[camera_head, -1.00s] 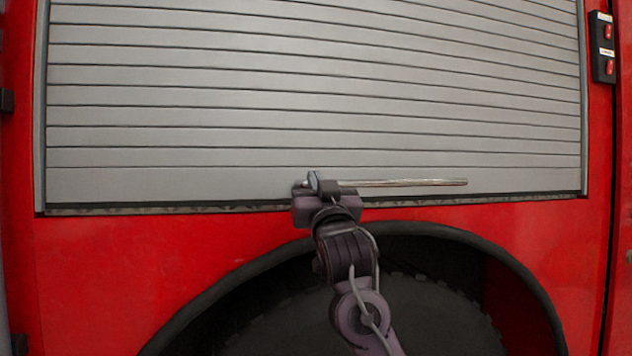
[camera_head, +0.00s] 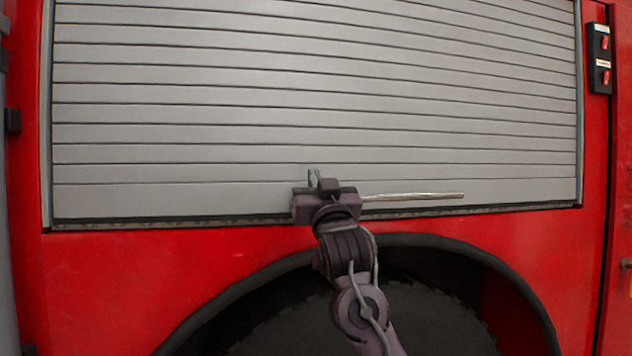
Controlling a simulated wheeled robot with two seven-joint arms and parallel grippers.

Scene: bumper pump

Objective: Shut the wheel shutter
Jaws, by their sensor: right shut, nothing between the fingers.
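The wheel shutter (camera_head: 300,120) is a grey slatted roller shutter in a red vehicle side, above the wheel arch. It covers nearly its whole opening, and a thin dark strip (camera_head: 170,221) shows along its bottom edge. A thin metal handle bar (camera_head: 412,196) runs along the lower slat; its left part is hidden behind my right gripper. My right gripper (camera_head: 317,180) is shut and empty at the bottom of the shutter, at the left end of the visible bar. I cannot tell whether it touches the bar or slat. My left gripper is not in view.
The black wheel arch (camera_head: 210,308) and dark tyre lie below the shutter. A black switch panel (camera_head: 599,60) with red switches is at the upper right. A small black fitting (camera_head: 12,121) is at the left edge.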

